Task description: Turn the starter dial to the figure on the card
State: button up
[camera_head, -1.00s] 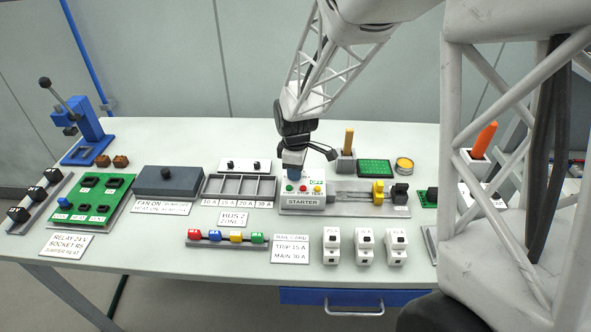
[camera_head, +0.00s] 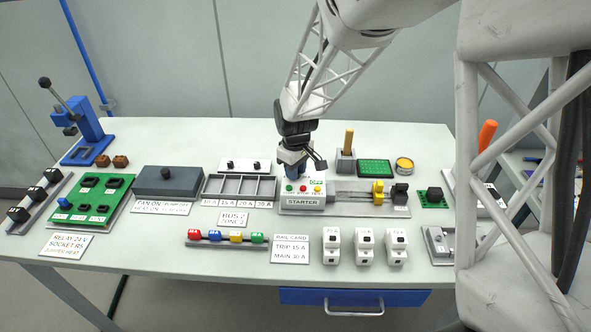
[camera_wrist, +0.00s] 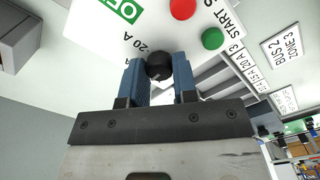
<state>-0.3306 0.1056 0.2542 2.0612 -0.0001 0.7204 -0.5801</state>
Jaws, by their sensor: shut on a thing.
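My gripper (camera_head: 291,172) is over the panel's back left. In the wrist view, its blue fingers (camera_wrist: 160,72) are shut on a dark round dial knob (camera_wrist: 158,66). A 20 A mark shows beside the knob; the fingers hide much of the dial, and I cannot tell where its pointer stands. The rail card (camera_head: 290,250), in front of the panel, reads TRIP 15 A, MAIN 30 A.
A grey rail with yellow (camera_head: 378,192) and black (camera_head: 400,193) blocks adjoins the panel's right. A divided tray (camera_head: 240,187) stands to its left. Several white breakers (camera_head: 364,246) stand in front.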

jog(key=m, duration=0.5)
jog(key=shift+m, duration=0.4)
jog(key=o, duration=0.9)
jog(key=shift+o, duration=0.2)
jog(key=shift+r, duration=0.1)
jog(key=shift+r, duration=3.85)
jog(key=shift+d+r, duration=0.1)
jog(key=shift+d, duration=0.05)
